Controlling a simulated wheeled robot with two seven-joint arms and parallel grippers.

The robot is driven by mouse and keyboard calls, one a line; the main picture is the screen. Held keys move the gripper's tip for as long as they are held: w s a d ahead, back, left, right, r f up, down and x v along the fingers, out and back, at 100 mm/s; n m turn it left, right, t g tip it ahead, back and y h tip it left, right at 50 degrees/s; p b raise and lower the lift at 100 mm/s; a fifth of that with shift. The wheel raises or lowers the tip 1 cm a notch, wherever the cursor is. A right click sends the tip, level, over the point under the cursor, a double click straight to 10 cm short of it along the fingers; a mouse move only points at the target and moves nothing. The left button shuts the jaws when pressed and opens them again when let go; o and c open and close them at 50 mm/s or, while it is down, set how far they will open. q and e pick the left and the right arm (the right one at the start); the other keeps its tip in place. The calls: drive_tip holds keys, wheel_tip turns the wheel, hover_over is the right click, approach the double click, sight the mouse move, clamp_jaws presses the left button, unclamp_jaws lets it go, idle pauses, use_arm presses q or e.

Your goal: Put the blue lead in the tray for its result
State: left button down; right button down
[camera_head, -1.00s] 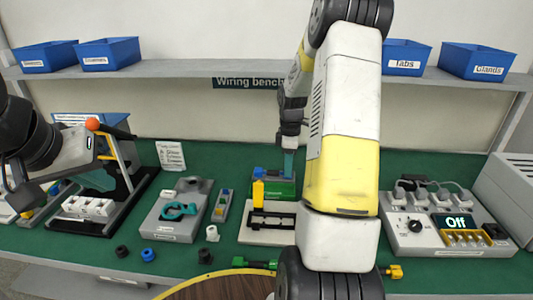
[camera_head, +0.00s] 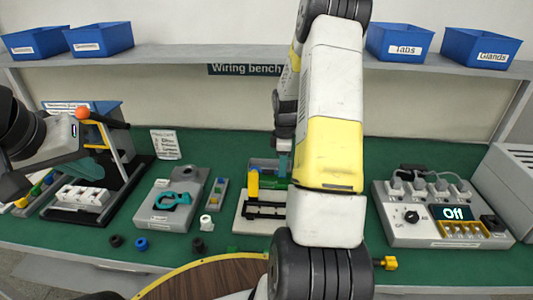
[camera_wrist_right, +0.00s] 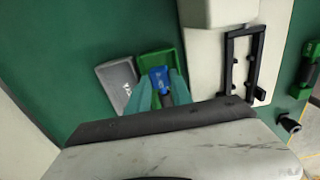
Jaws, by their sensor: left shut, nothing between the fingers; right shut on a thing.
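My right gripper (camera_wrist_right: 158,92) is shut on the blue lead (camera_wrist_right: 158,76), whose blue end shows between the teal fingers. In the right wrist view it is over or in a small green tray (camera_wrist_right: 147,60); I cannot tell whether it touches the bottom. A grey tray (camera_wrist_right: 117,84) lies beside the green one, to its left. In the head view the right gripper (camera_head: 284,160) is at the back middle of the bench, partly behind my arm, which hides much of the trays. My left gripper (camera_head: 70,167) is shut and empty above the left fixture.
A black frame on a pale base (camera_wrist_right: 240,64) lies right of the trays. A tester (camera_head: 440,215) reading "Off" stands at the right. A grey block with a teal clamp (camera_head: 172,200) and a lever fixture (camera_head: 105,170) stand at left. Small rings (camera_head: 141,244) lie in front.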

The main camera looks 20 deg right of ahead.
drive_tip(key=shift+f, duration=1.7)
idle(1.0)
drive_tip(key=c, duration=1.1)
unclamp_jaws()
drive_tip(key=shift+o, duration=0.2)
drive_tip(key=shift+r, duration=3.9)
